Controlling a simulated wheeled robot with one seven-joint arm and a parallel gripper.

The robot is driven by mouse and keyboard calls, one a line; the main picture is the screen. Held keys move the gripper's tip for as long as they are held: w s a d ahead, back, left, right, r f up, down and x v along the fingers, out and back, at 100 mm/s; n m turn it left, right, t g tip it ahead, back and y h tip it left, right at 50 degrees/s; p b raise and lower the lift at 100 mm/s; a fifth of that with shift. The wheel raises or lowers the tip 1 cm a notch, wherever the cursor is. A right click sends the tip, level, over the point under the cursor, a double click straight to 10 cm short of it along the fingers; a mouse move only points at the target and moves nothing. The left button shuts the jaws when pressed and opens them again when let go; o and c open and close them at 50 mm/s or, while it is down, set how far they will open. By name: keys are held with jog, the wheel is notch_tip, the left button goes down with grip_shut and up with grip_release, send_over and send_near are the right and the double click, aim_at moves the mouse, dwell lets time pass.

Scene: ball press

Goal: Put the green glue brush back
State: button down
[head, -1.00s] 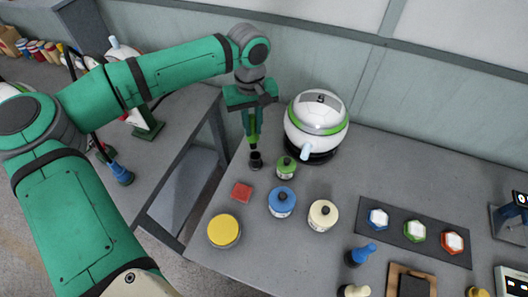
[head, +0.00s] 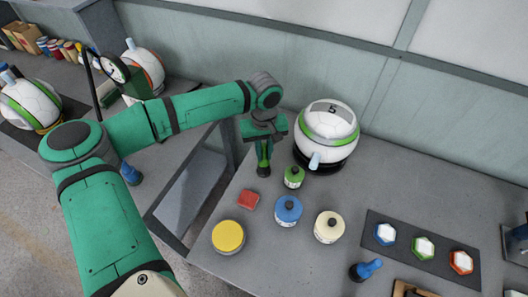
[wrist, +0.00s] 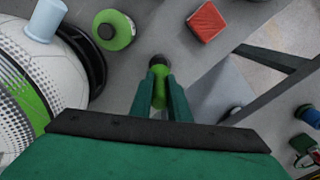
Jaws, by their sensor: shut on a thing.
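The green glue brush (wrist: 159,95) has a green handle and a dark end. My gripper (head: 263,158) is shut on its handle and holds it roughly upright over the back left part of the table. In the head view the brush's dark end (head: 263,171) is near the tabletop; I cannot tell whether it touches. A small green pot (head: 293,177) with a dark knob stands just right of the brush. In the wrist view the same pot (wrist: 115,32) is left of the fingers. The fingers partly hide the brush.
A white and green ball (head: 327,125) sits on a dark base behind the pot. A red block (head: 248,199), yellow-lidded tin (head: 229,236), blue pot (head: 287,210) and cream pot (head: 328,227) stand in front. A blue brush (head: 365,269) is further right. The table's left edge is close.

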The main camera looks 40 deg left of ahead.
jog(key=c, duration=1.7)
grip_release()
notch_tip(320, 180, up, 11)
jog(key=shift+r, duration=0.55)
jog(key=shift+w, duration=0.1)
